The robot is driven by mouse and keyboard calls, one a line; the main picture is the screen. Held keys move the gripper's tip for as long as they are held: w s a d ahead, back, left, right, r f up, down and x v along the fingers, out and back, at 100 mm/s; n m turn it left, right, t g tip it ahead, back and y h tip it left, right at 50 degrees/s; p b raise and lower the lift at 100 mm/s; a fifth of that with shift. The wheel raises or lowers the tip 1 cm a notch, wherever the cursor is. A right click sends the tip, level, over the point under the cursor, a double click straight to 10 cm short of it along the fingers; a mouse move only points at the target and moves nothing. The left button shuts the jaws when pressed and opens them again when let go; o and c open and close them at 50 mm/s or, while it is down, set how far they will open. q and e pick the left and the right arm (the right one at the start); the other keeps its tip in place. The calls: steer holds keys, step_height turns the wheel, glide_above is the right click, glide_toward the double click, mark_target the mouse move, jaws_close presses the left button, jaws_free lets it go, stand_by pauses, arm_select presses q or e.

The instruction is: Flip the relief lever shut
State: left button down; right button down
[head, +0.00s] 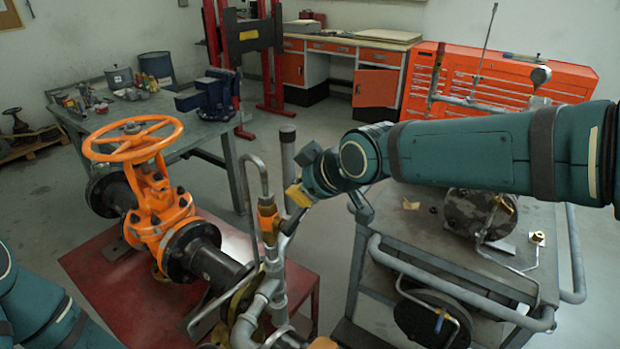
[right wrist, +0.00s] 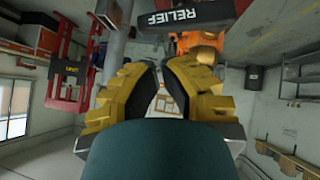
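The relief valve (head: 268,222) has an orange-yellow body on a grey vertical pipe, right of the big orange gate valve (head: 155,200). A dark bar, apparently the relief lever (head: 291,222), tilts up and right from it, close to my right gripper. In the right wrist view a black piece marked RELIEF (right wrist: 188,17) lies ahead of the fingertips, beside an orange body (right wrist: 202,44). My right gripper (head: 298,195) has yellow fingers; in the right wrist view its tips (right wrist: 160,66) come close together, with nothing visible held. Contact with the lever cannot be told. My left gripper is out of frame.
Grey pipes (head: 262,305) rise at the front of the red platform (head: 105,265). A grey cart (head: 540,262) with tube rails and a dark cylinder (head: 478,215) stands at right. A workbench (head: 150,108) and orange cabinets (head: 480,80) are farther back. Open floor shows between them.

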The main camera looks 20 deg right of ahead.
steer(key=shift+w+d+f, duration=0.1)
steer(key=shift+d+f, duration=0.05)
steer(key=shift+f, duration=0.35)
steer(key=shift+w+d+f, duration=0.1)
steer(key=shift+f, duration=0.4)
steer(key=shift+w+d+f+b, duration=0.15)
steer(key=shift+f+b, duration=0.35)
steer(key=shift+b, duration=0.35)
steer(key=shift+w+d+f+b, duration=0.15)
steer(key=shift+d+f+b, duration=0.25)
steer(key=shift+b, duration=0.25)
steer(key=shift+r, duration=0.15)
